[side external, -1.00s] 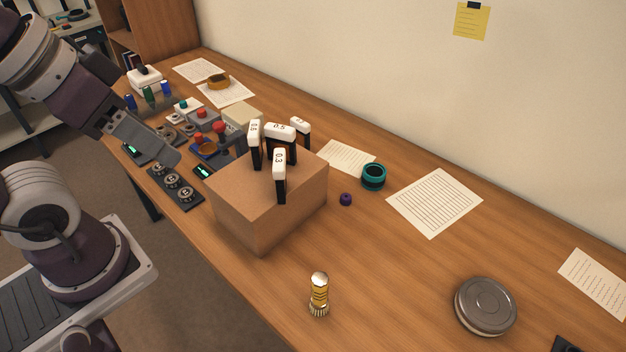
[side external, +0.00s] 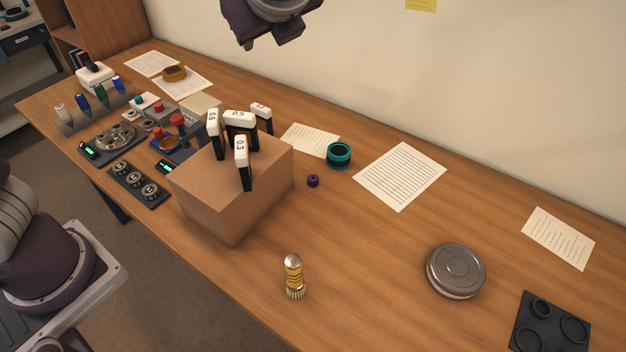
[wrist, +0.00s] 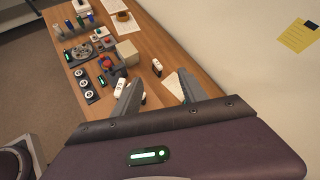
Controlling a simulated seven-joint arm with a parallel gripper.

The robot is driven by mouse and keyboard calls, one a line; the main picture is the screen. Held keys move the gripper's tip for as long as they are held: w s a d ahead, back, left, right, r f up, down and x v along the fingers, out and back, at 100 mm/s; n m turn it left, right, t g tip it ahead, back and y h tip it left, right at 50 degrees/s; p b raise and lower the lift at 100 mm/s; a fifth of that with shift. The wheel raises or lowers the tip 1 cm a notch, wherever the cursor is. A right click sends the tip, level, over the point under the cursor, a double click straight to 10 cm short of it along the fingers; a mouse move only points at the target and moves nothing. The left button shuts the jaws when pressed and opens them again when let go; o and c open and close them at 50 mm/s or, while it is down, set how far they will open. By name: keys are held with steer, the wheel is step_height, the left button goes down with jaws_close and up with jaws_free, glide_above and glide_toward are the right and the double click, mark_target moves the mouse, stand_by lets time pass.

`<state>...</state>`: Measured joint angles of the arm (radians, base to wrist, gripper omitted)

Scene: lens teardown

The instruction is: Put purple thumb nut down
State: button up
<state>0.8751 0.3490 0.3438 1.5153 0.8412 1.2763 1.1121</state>
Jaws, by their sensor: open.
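The purple thumb nut (side external: 313,181) is small and sits on the wooden table, to the right of the cardboard-coloured block and just in front of the teal ring (side external: 339,155). Nothing is holding it. My gripper (wrist: 160,98) is open in the wrist view, with its two grey fingers spread and no part between them. In the side view my wrist shows at the top edge, high above the table and away from the nut; the fingertips are not clear there. I cannot make out the nut in the wrist view.
The brown block (side external: 225,205) carries several white-topped black tools. A brass-banded cylinder (side external: 294,277) stands in front. A grey round lid (side external: 456,270) and a dark tray (side external: 548,326) lie at the right. Small fixtures crowd the left. The table's middle is clear.

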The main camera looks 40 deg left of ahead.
mark_target(314, 181)
steer(key=w+d+m+t+y, duration=0.1)
steer(key=w+d+m+t, duration=0.25)
steer(key=d, duration=0.25)
steer(key=shift+m+g, duration=0.25)
steer(key=shift+m, duration=0.5)
steer(key=f, duration=3.4)
steer(key=shift+d+f, duration=0.3)
steer(key=shift+d, duration=0.1)
steer(key=shift+w+a+f, duration=0.45)
steer(key=shift+a+f, duration=0.05)
steer(key=shift+f, duration=0.25)
steer(key=x, duration=0.5)
steer(key=shift+w+f, duration=0.15)
steer(key=shift+w, duration=0.15)
jaws_close()
